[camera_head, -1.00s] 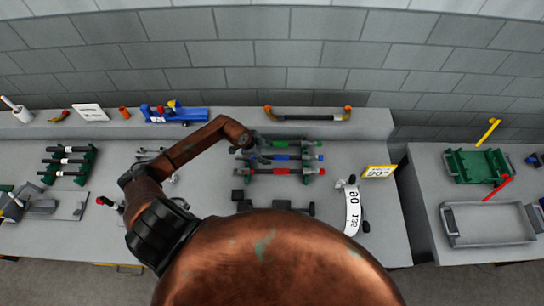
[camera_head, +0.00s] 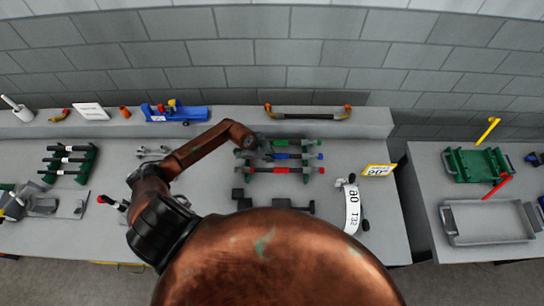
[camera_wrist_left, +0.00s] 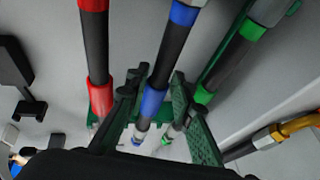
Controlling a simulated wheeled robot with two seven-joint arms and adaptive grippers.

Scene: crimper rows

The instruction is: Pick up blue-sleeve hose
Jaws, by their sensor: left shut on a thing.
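The blue-sleeve hose (camera_head: 283,156) is the middle of three hoses lying across a green rack, between the green-sleeve hose (camera_head: 297,142) and the red-sleeve hose (camera_head: 283,170). In the left wrist view the blue-sleeve hose (camera_wrist_left: 173,45) runs between my two dark green fingers, with a blue sleeve (camera_wrist_left: 152,102) near the fingertips. My left gripper (camera_wrist_left: 158,84) is shut on this hose. In the head view my left gripper (camera_head: 264,149) is at the hose's left part, which it partly hides. The hose appears to lie still in the rack. My right gripper is not in view.
The red-sleeve hose (camera_wrist_left: 96,50) and green-sleeve hose (camera_wrist_left: 228,55) run close on both sides of my fingers. Dark blocks (camera_head: 270,204) stand in front of the rack. Another table holds a green tray (camera_head: 480,166) and a grey tray (camera_head: 487,224).

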